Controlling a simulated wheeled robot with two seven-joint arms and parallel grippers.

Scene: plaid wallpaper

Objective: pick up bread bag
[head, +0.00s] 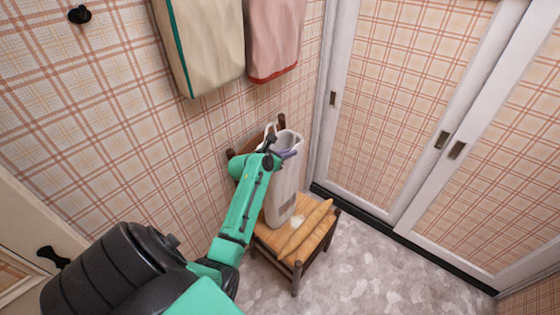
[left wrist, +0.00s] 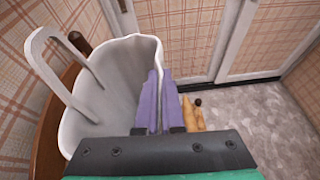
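The bread bag (head: 284,190) is a tall off-white bag with an open top and a loop handle. It stands upright on the wooden chair (head: 318,222) by the wall. My left gripper (head: 290,153) is at the bag's top rim. In the left wrist view, its purple fingers (left wrist: 160,75) lie close together on either side of the wall of the bag (left wrist: 105,85), one inside and one outside, and look closed on it. The bag's bottom rests on the seat. My right gripper is not in view.
Long bread loaves (head: 304,230) lie on the seat beside the bag. A cream bag (head: 203,45) and a pink cloth (head: 275,38) hang on the wall above. Sliding doors (head: 400,110) stand to the right. The grey floor (head: 375,270) right of the chair is clear.

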